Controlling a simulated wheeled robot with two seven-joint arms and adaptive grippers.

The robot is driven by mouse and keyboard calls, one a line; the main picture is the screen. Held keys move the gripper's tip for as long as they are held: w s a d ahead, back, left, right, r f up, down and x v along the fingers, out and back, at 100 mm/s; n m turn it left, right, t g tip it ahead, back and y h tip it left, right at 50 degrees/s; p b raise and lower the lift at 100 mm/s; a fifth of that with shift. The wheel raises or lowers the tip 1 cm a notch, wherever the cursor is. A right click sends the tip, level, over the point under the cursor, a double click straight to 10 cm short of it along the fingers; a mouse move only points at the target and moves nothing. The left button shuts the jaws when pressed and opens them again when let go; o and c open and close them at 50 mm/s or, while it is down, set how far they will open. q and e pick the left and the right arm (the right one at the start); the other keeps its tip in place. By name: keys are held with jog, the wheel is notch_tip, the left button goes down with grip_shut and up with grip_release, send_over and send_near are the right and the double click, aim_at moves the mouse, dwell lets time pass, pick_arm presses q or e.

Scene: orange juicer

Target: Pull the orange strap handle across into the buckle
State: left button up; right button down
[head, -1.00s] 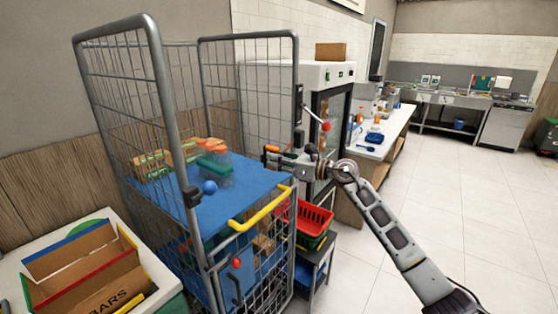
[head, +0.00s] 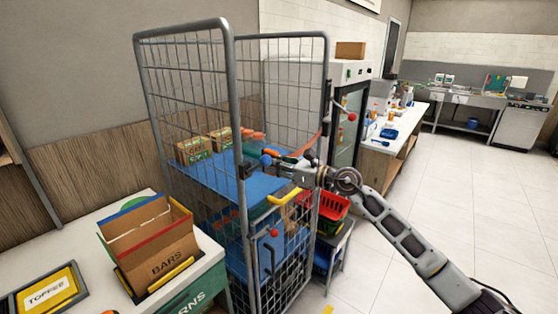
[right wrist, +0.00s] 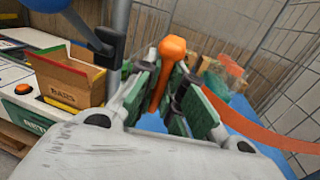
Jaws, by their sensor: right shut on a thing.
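My right gripper (head: 282,160) is shut on the orange strap handle (right wrist: 172,50), whose round end sticks up beyond the green finger pads in the right wrist view. The orange strap (right wrist: 270,135) trails from the handle to the right; in the head view the strap (head: 313,143) runs back to the cage's right post. The dark buckle (head: 245,170) with a blue ball lever (head: 266,160) is on the cage's left post. In the right wrist view the buckle (right wrist: 108,42) is left of the handle, with a visible gap. My left gripper is not in view.
The wire roll cage (head: 185,110) holds boxes and bottles on a blue shelf (head: 215,182). A yellow bar (head: 285,196) crosses its front below my arm. A BARS carton (head: 158,255) stands on the counter at left. Red baskets (head: 333,207) stand right of the cage.

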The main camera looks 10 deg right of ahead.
jog(key=shift+s+a+p, duration=0.45)
jog(key=shift+s+a, duration=0.25)
jog(key=shift+a, duration=0.2)
jog(key=shift+s+a+p, duration=0.4)
jog(key=shift+s+a, duration=0.3)
jog(key=shift+a, duration=0.2)
jog(key=shift+f, duration=0.1)
jog(key=c, duration=1.5)
grip_release()
jog(key=shift+s+a, duration=0.1)
jog(key=shift+d, duration=0.25)
